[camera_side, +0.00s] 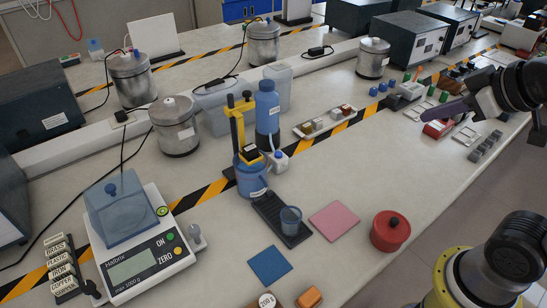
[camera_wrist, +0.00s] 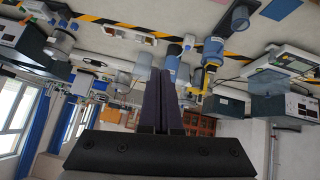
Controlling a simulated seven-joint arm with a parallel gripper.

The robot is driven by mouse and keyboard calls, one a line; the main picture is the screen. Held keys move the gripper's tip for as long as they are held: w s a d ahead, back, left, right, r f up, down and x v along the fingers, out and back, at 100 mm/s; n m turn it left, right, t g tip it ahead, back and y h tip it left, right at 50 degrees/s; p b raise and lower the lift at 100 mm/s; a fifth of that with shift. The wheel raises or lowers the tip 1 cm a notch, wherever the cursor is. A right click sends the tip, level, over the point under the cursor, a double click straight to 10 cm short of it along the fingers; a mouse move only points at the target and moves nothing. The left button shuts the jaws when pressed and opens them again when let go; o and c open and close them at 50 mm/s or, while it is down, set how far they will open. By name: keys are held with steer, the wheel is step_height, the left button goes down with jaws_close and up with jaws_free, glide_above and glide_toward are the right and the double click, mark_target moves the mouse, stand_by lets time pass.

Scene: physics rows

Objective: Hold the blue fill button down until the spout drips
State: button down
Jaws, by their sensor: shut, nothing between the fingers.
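I cannot tell for sure which blue part is the fill button, nor make out the spout opening or any drip. A clear bluish cup (camera_side: 291,220) stands on a black tray (camera_side: 268,208) in front. My gripper (camera_side: 440,114) is far to the right of the stand, above the table, with its dark purple fingers shut and empty. The shut fingers also show in the wrist view (camera_wrist: 160,74).
A blue bottle (camera_side: 267,108) stands just behind the stand. A scale (camera_side: 135,262) stands at the left. The table between stand and gripper has open room.

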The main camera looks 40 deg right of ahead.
steer(key=w+r+n+t, duration=0.2)
steer(key=w+r+n, duration=0.15)
steer(key=w, duration=0.75)
steer(key=n+g+y, duration=0.2)
steer(key=n+y, duration=0.1)
steer(key=n, duration=0.4)
glide_above(282, 157)
step_height(282, 157, down, 19)
steer(key=shift+f, duration=4.3)
steer(key=shift+f, duration=0.2)
steer(key=shift+f, duration=0.25)
